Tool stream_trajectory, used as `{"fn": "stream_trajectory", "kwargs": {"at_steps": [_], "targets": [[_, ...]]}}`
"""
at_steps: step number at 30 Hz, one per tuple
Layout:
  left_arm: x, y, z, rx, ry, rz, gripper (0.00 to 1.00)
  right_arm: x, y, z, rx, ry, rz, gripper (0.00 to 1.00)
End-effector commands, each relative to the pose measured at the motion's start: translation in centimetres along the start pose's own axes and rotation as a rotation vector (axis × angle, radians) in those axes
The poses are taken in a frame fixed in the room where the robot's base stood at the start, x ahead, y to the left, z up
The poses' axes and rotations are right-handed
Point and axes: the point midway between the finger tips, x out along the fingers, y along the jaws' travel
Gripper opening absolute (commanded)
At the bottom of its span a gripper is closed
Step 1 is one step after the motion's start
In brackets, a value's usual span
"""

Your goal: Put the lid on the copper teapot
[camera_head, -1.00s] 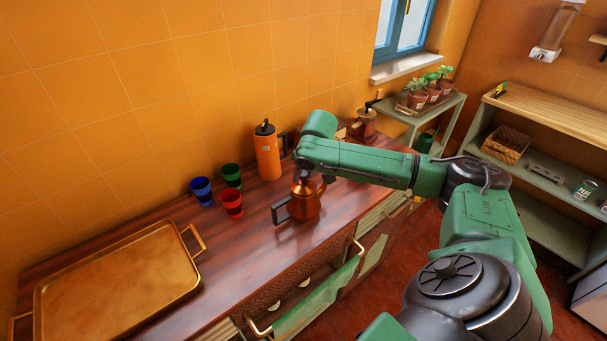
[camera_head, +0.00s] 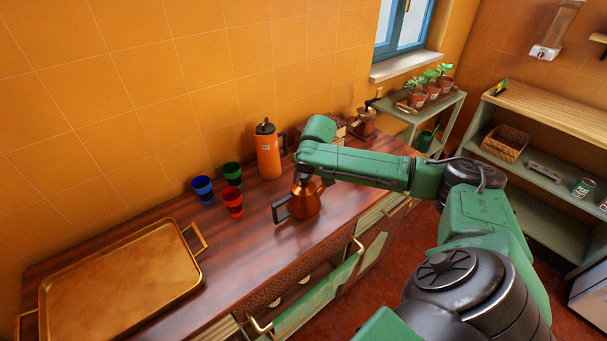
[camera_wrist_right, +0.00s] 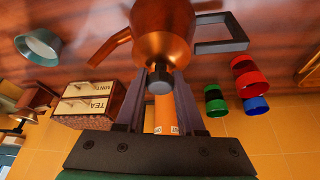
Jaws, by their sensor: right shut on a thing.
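The copper teapot (camera_head: 307,204) stands upright on the wooden counter, its dark handle toward the left. It also shows at the top of the right wrist view (camera_wrist_right: 165,35). My right gripper (camera_head: 307,180) is at the top of the teapot. In the right wrist view its fingers (camera_wrist_right: 160,80) are on either side of the dark knob of the copper lid (camera_wrist_right: 160,60), shut on it. The lid is at the teapot's mouth; I cannot tell whether it is fully seated. My left gripper is not in view.
An orange flask (camera_head: 268,152) stands behind the teapot. Blue (camera_head: 203,190), green (camera_head: 232,174) and red (camera_head: 233,202) cups stand to its left. A large brass tray (camera_head: 120,285) lies at the left end. The counter between tray and teapot is clear.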

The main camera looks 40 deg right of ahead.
Motion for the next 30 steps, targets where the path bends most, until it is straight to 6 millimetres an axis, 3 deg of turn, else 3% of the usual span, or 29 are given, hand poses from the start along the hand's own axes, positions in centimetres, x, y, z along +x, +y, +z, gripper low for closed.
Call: {"fn": "stream_trajectory", "kwargs": {"at_steps": [6,7,9,10,16,17,18,19,26,30], "targets": [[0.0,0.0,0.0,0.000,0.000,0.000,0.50,0.0,0.0,0.0,0.000,0.000,0.000,0.00],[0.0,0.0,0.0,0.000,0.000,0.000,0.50,0.0,0.0,0.0,0.000,0.000,0.000,0.41],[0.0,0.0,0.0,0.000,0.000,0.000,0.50,0.0,0.0,0.0,0.000,0.000,0.000,0.68],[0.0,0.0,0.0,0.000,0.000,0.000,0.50,0.0,0.0,0.0,0.000,0.000,0.000,0.73],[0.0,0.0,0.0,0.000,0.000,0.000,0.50,0.0,0.0,0.0,0.000,0.000,0.000,0.73],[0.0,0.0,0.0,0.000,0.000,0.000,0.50,0.0,0.0,0.0,0.000,0.000,0.000,0.76],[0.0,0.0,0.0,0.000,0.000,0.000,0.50,0.0,0.0,0.0,0.000,0.000,0.000,0.92],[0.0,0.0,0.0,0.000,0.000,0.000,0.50,0.0,0.0,0.0,0.000,0.000,0.000,1.00],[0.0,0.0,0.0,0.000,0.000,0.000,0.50,-0.1,0.0,0.0,0.000,0.000,0.000,1.00],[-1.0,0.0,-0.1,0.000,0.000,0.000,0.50,-0.9,0.0,-0.4,0.000,0.000,0.000,1.00]]}}
